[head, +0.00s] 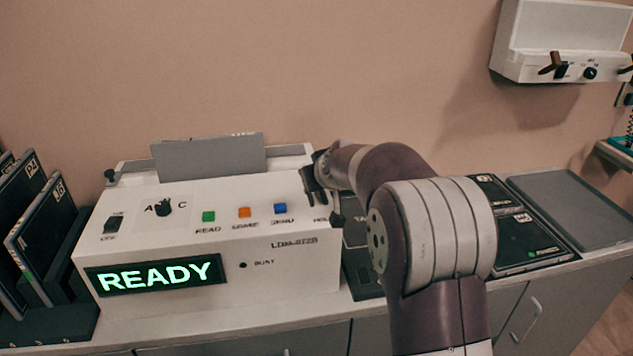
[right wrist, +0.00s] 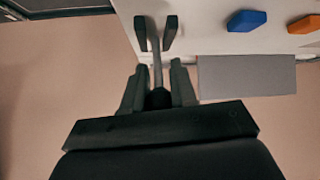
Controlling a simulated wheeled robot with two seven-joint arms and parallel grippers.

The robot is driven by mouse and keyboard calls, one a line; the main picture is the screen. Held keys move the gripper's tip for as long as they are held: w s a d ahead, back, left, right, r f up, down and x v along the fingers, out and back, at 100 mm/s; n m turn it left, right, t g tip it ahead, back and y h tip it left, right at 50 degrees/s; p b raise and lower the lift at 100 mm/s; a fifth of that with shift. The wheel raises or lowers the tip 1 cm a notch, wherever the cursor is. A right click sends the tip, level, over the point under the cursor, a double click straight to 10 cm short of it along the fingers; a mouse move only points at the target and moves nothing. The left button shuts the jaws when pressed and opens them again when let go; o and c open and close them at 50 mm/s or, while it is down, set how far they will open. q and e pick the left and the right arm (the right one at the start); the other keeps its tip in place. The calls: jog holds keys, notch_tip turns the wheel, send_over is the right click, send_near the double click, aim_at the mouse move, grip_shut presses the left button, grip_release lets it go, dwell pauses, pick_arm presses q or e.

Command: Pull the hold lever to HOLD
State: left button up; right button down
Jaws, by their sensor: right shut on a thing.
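The white scanner console (head: 290,250) stands on the counter with a green READY on its display (head: 155,274). My right gripper (head: 318,188) is at the console's right end, above a partly covered label that reads "HOL". In the right wrist view, the right gripper (right wrist: 157,38) has its two dark fingers on either side of a thin grey hold lever (right wrist: 157,68) and is shut on it. The lever's set position cannot be told, and in the head view the hand hides it. My left gripper is not in view.
Green (head: 208,217), orange (head: 244,212) and blue (head: 280,208) buttons and a dark selector knob (head: 164,208) sit left of the gripper. Dark cassettes stand in a rack (head: 50,325) at far left. A grey tray (head: 570,205) lies at right. A white wall unit (head: 560,40) hangs above.

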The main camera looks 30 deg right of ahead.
jog(key=shift+s+a+f, duration=0.1)
jog(key=shift+s+f, duration=0.15)
jog(key=shift+f, duration=0.55)
jog(key=c, duration=0.9)
grip_release()
jog(key=shift+s, duration=0.1)
jog(key=shift+c, duration=0.2)
jog(key=shift+r, duration=0.5)
jog(key=v, duration=1.2)
jog(key=shift+s+r, duration=0.15)
jog(key=shift+s, duration=0.1)
